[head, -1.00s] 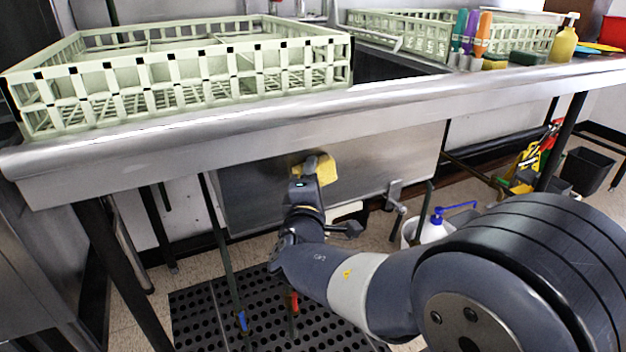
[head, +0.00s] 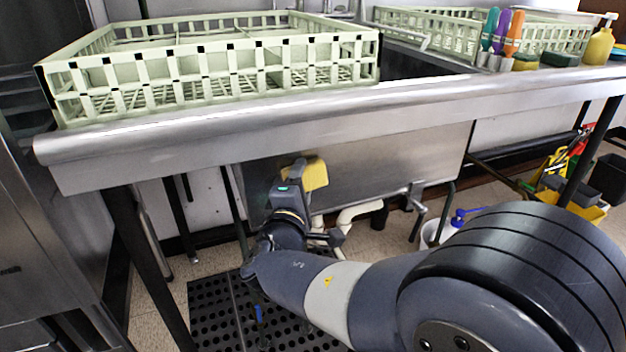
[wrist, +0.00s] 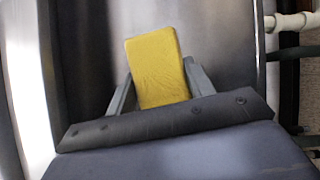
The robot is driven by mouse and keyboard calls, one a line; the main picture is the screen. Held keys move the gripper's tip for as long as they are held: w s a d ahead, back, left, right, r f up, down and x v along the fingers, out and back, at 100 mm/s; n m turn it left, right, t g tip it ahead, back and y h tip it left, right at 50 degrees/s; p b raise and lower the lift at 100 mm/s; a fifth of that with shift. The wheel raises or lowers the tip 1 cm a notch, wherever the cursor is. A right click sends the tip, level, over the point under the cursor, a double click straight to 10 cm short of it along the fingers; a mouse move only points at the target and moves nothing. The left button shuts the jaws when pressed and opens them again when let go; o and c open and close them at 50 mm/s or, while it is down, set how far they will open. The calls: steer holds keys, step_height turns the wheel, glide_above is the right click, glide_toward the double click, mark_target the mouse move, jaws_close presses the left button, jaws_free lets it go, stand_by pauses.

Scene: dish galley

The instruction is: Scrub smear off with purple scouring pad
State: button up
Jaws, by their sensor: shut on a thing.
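My gripper (head: 303,173) is shut on a yellow pad (head: 317,174), below the counter's front edge and by the steel side of the sink basin (head: 400,160). In the wrist view the pad (wrist: 157,70) stands up between the two grey fingers of my gripper (wrist: 160,85). I cannot tell whether the pad touches the steel. No purple scouring pad shows; the held pad looks yellow. I make out no clear smear on the visible steel; the part behind the pad and gripper is hidden.
A pale green dish rack (head: 215,75) sits on the counter (head: 270,120) above. Brushes (head: 505,32), sponges (head: 558,60) and a yellow bottle (head: 599,42) stand at the right. Below are a drain lever (head: 414,198), white pipe (head: 355,213), table legs and a black floor mat (head: 212,310).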

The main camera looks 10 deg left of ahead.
steer(key=s+a, duration=0.2)
steer(key=a, duration=0.1)
steer(key=shift+s+a, duration=0.15)
steer(key=shift+a, duration=0.15)
stand_by(0.3)
steer(key=s+d, duration=0.3)
steer(key=s, duration=0.2)
steer(key=shift+d, duration=0.2)
steer(key=shift+s, duration=0.1)
steer(key=shift+s+d, duration=0.4)
steer(key=shift+s, duration=0.25)
steer(key=shift+s+d, duration=0.4)
steer(key=shift+s, duration=0.2)
steer(key=shift+w+f, duration=0.1)
